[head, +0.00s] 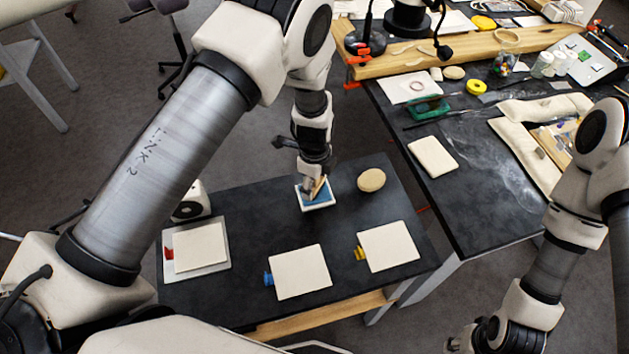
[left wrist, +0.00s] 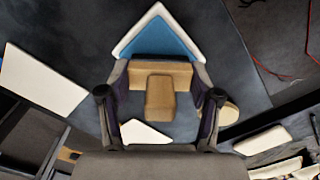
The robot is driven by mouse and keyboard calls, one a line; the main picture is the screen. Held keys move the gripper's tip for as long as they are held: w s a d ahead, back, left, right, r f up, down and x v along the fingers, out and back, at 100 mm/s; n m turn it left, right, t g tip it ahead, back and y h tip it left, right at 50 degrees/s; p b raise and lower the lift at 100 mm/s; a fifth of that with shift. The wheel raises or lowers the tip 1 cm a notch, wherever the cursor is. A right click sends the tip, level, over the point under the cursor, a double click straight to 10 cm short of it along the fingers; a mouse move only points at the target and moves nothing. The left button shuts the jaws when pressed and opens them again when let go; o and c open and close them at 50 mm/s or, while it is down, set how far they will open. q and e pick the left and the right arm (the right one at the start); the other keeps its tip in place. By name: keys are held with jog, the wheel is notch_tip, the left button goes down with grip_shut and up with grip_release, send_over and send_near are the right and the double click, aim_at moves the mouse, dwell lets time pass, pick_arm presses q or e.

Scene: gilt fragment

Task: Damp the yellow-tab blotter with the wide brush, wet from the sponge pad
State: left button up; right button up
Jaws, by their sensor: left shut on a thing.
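My left gripper (head: 313,187) is shut on the wide brush, a tan wooden piece (head: 320,186) with a broad head that shows in the left wrist view (left wrist: 160,72). The brush is over the sponge pad, a blue pad (head: 325,198) in a white square tray; the left wrist view shows the pad's blue (left wrist: 158,40) beyond the brush head. I cannot tell if the bristles touch it. The yellow-tab blotter (head: 388,246), a cream square with a yellow tab on its left, lies at the table's right front. My right gripper (head: 463,340) is partly seen at the bottom right, its fingers unclear.
A blue-tab blotter (head: 300,272) lies at the front middle, and a red-tab blotter (head: 200,247) on a pale plate at the left. A round tan disc (head: 371,180) lies right of the pad. A cluttered second table (head: 470,215) stands to the right.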

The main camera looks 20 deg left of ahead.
pick_arm(q)
jog(key=shift+f, duration=0.45)
dwell(1.0)
dwell(1.4)
notch_tip(320, 180, up, 5)
jog(key=p, duration=0.5)
jog(key=shift+r+p, duration=0.3)
jog(key=shift+r, duration=0.7)
jog(key=shift+f, duration=0.1)
